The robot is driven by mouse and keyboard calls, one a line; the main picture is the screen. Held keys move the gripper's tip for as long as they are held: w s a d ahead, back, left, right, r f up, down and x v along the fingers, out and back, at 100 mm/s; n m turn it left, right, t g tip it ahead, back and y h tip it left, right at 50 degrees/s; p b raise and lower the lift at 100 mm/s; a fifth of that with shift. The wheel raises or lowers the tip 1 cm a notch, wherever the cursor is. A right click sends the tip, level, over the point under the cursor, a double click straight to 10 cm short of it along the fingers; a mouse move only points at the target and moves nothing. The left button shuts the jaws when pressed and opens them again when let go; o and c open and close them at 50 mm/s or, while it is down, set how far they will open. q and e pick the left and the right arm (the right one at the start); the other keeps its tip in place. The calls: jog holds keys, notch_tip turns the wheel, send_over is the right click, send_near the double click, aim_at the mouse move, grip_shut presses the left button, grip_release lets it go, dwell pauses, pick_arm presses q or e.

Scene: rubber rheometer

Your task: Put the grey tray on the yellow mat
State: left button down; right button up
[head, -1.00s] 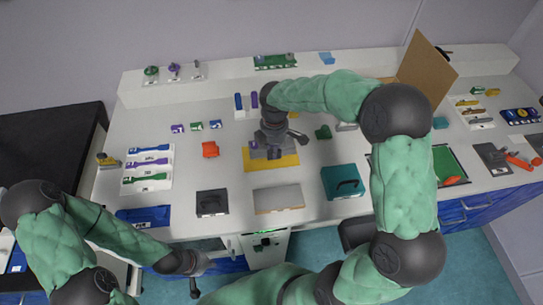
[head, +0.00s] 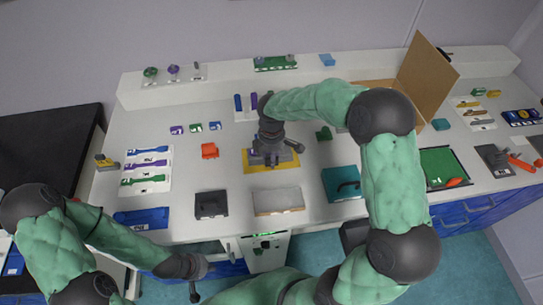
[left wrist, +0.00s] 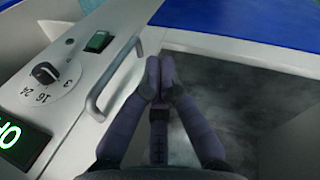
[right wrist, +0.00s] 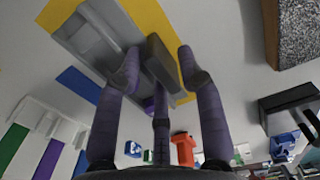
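The grey tray (head: 284,157) lies over the yellow mat (head: 250,167) in the head view, partly hidden by my right gripper (head: 270,142). In the right wrist view the tray (right wrist: 88,42) overlaps the yellow mat (right wrist: 152,18), which shows on both sides of it. The tray's raised block (right wrist: 160,62) stands between the fingers of my right gripper (right wrist: 160,72). These fingers are spread, with gaps visible beside the block. My left gripper (left wrist: 159,78) is shut and empty, in front of the bench near a metal handle (left wrist: 112,80).
A dark grey box (head: 211,204), a pale flat box (head: 278,201) and a teal box (head: 342,184) line the bench front. A red block (head: 209,151) is left of the mat, and a green piece (head: 324,134) is right. An open cardboard box (head: 425,75) stands at the back right.

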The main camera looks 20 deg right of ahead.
notch_tip(320, 180, up, 12)
jog(key=p, duration=0.3)
jog(key=shift+r, duration=0.15)
dwell(0.4)
jog(key=shift+s, duration=0.1)
